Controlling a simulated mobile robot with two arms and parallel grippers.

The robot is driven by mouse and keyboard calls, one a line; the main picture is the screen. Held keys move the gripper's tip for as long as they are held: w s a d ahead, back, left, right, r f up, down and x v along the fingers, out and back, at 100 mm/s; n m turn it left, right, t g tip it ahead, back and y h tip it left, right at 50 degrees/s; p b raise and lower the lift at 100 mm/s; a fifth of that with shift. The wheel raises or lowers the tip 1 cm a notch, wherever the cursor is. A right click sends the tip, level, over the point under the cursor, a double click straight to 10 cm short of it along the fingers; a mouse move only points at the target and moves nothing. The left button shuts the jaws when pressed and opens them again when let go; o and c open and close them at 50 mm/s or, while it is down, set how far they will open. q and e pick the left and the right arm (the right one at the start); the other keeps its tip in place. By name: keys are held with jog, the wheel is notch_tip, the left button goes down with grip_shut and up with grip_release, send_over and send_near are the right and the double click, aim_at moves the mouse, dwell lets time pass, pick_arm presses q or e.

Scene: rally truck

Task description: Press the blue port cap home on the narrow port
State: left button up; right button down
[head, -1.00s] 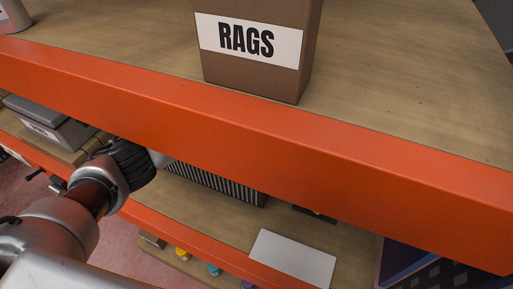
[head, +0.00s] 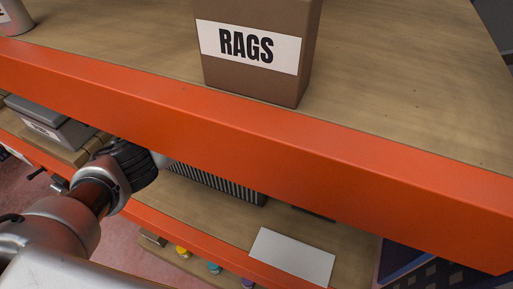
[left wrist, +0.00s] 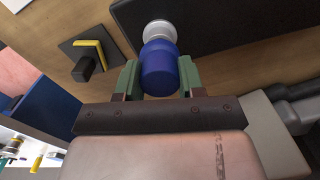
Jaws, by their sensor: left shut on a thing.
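The blue port cap (left wrist: 158,76) is between the green fingers of my left gripper (left wrist: 159,62) in the left wrist view. The gripper is shut on it. A pale round port (left wrist: 159,31) stands just beyond the cap, in line with it, at the edge of a dark body (left wrist: 220,28). The cap overlaps the port's near end in this view; I cannot tell how far it is on. In the head view my left arm reaches in under the orange shelf beam, which hides the gripper, cap and port. My right gripper is in neither view.
The orange beam (head: 260,130) crosses above my left arm, with a RAGS box (head: 255,50) on the upper shelf. Below are a ribbed dark unit (head: 215,183), a white panel (head: 292,257) and several coloured caps. A black plate with a yellow piece (left wrist: 90,50) lies left of the gripper.

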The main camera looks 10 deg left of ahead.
pick_arm(q)
jog(key=shift+f, duration=0.55)
jog(key=o, duration=1)
